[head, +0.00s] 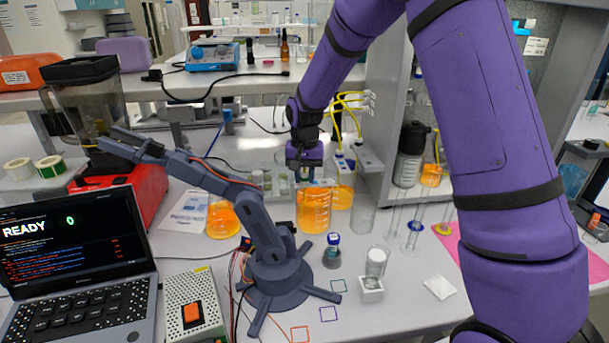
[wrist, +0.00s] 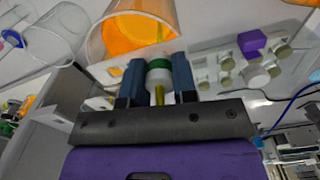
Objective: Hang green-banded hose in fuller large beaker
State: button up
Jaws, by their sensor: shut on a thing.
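My gripper (wrist: 157,72) is shut on the green-banded hose end (wrist: 158,63), a white fitting with a green ring and a short yellow piece of hose. In the head view my gripper (head: 306,178) is over or just behind a large beaker of orange liquid (head: 314,212); the hose end is hard to make out there. In the wrist view a beaker with orange liquid (wrist: 135,32) lies just beyond the fingertips. I cannot tell whether the hose end is inside its rim. Another orange-filled vessel (head: 343,194) stands behind right, partly hidden.
An empty clear glass (head: 362,218) stands right of the beaker, and an orange flask (head: 222,220) stands left. A small dark robot arm (head: 270,265) stands in front left. Yellow hoses (head: 345,105) hang behind. A blue-capped vial (head: 333,250) stands in front.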

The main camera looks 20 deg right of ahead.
jog(key=shift+f, duration=0.15)
jog(key=o, duration=1)
notch_tip(320, 180, up, 11)
jog(key=shift+f, duration=0.1)
